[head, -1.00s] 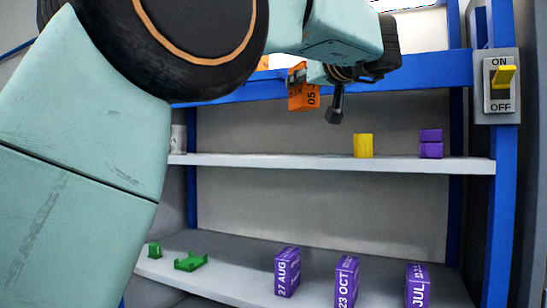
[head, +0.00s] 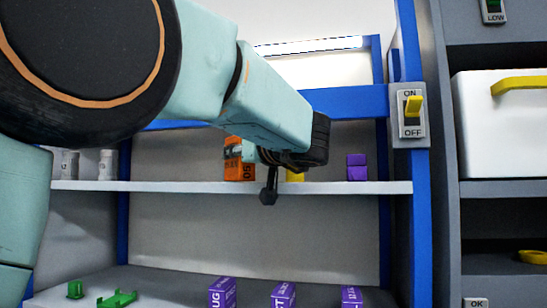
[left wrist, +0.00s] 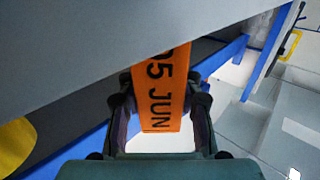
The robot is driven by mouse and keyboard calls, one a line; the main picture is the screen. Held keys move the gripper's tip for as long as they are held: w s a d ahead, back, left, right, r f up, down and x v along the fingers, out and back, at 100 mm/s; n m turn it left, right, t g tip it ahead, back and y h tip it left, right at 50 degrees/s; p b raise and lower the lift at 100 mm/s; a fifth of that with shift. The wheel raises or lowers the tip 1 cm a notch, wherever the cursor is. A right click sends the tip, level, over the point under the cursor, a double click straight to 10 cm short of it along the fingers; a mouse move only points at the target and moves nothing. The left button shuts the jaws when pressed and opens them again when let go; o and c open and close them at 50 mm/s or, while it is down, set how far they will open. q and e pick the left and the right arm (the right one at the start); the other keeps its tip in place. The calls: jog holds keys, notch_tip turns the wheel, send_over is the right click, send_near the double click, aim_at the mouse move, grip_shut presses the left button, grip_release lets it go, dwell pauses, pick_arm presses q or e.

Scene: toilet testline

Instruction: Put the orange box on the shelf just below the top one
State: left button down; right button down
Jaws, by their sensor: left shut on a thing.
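The orange box (head: 236,172), marked "05 JUN" in the left wrist view (left wrist: 163,85), is held in my left gripper (left wrist: 162,108). The fingers are shut on its two sides. In the head view my left gripper (head: 250,158) is partly hidden behind its own wrist. The box is upright, at the level of the white shelf (head: 330,188) below the blue beam, with its lower end close to the shelf surface. I cannot tell if it touches. My right gripper is not in view.
The lower shelf holds green parts (head: 117,299) and several purple boxes (head: 222,292). A switch (head: 411,112) sits on the right post.

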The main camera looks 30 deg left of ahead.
pick_arm(q)
jog(key=shift+w, duration=0.15)
jog(key=shift+f, duration=0.1)
jog(key=c, duration=0.9)
grip_release()
jog(key=shift+a, duration=0.2)
jog(key=shift+c, duration=0.2)
jog(key=shift+o, duration=0.2)
jog(key=shift+d, duration=0.15)
